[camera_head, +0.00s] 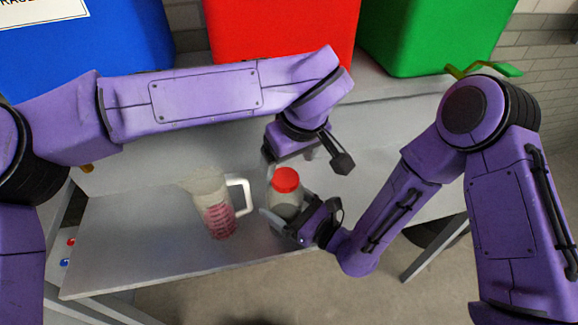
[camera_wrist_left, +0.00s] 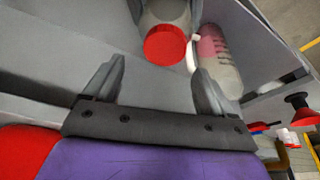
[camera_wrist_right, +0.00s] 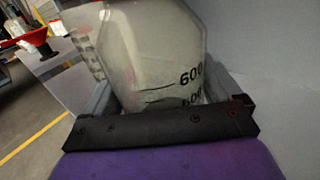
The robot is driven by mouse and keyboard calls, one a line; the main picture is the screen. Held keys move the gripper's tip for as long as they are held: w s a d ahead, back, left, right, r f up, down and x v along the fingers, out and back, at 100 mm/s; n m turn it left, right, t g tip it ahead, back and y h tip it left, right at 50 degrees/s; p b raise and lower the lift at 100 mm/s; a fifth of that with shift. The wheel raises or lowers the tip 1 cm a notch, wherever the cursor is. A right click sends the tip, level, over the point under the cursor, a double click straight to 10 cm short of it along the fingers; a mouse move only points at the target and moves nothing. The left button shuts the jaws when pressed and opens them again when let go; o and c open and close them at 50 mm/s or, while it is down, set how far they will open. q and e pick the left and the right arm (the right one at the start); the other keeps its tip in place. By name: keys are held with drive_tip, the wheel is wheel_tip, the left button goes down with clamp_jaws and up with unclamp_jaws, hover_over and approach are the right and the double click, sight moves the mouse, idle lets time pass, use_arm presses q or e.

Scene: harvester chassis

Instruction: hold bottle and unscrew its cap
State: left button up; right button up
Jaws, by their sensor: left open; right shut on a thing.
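The bottle (camera_head: 287,207) is clear and stands upright on the grey table, with dark printed markings that show in the right wrist view (camera_wrist_right: 160,55). Its round red cap (camera_head: 286,180) sits on top and also shows in the left wrist view (camera_wrist_left: 165,44). My right gripper (camera_head: 285,212) is shut on the bottle's body from the right front. My left gripper (camera_head: 306,160) is open and empty, behind and above the cap. Its fingers are spread, and the cap lies beyond their tips in the left wrist view, apparently untouched.
Blue (camera_head: 90,45), red (camera_head: 283,30) and green (camera_head: 435,35) bins stand behind. The grey table (camera_head: 130,225) is clear at the left; its front edge is close to the jug.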

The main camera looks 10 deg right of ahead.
sight(285, 177)
use_arm(q)
drive_tip(key=s+r+m+h, duration=0.1)
drive_tip(key=s+r+m, duration=0.3)
drive_tip(key=r, duration=0.3)
drive_tip(key=x, duration=0.8)
drive_tip(key=w+x, duration=0.1)
drive_tip(key=x, duration=0.3)
drive_tip(key=shift+a, duration=0.2)
drive_tip(key=c, duration=1.3)
drive_tip(key=shift+o, duration=0.2)
drive_tip(key=n, duration=0.3)
drive_tip(key=shift+d+y, duration=0.1)
drive_tip(key=shift+y, duration=0.3)
drive_tip(key=o, duration=1.2)
drive_tip(key=shift+c, duration=0.2)
